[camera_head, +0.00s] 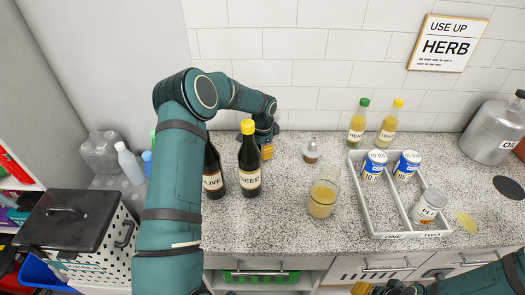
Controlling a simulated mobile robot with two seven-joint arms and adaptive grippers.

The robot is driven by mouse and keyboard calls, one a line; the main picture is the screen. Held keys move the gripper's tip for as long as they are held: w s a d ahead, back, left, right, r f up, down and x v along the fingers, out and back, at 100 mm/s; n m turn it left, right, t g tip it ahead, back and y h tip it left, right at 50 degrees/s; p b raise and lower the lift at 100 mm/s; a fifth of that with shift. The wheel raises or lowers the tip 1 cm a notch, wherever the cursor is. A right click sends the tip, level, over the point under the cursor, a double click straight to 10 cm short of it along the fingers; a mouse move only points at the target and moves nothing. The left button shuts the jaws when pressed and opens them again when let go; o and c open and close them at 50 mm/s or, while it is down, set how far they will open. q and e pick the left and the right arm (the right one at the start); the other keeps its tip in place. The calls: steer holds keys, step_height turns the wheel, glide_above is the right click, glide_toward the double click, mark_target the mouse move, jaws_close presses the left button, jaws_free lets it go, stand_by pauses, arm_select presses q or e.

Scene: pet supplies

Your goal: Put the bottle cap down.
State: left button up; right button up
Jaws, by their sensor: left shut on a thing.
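My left gripper (266,148) is low over the back of the counter, just right of and behind the SEED bottle (249,172). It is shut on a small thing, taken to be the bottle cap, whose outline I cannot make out. The dark SEED bottle stands upright with a yellow cap (248,127) on its top. The dark OLIVE bottle (213,180) stands to its left; my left arm hides its top. My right gripper (367,288) is at the bottom edge, cut off, so its fingers cannot be judged.
A glass of yellow liquid (322,198) and a small shaker (311,150) stand on the speckled counter (285,215). A divided white tray (393,218) holds cans. Two yellow-filled bottles (358,122) (389,124) stand behind it. Open counter lies between the SEED bottle and the glass.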

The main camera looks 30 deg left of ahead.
arm_select(q)
steer(key=shift+r, duration=0.1)
steer(key=shift+f, duration=0.25)
steer(key=o, duration=0.7)
steer(key=shift+o, duration=0.2)
steer(key=shift+r, duration=0.1)
steer(key=shift+r, duration=0.3)
step_height(320, 180, up, 12)
steer(key=shift+p, duration=0.3)
steer(key=shift+d+f, duration=0.1)
steer(key=shift+f, duration=0.05)
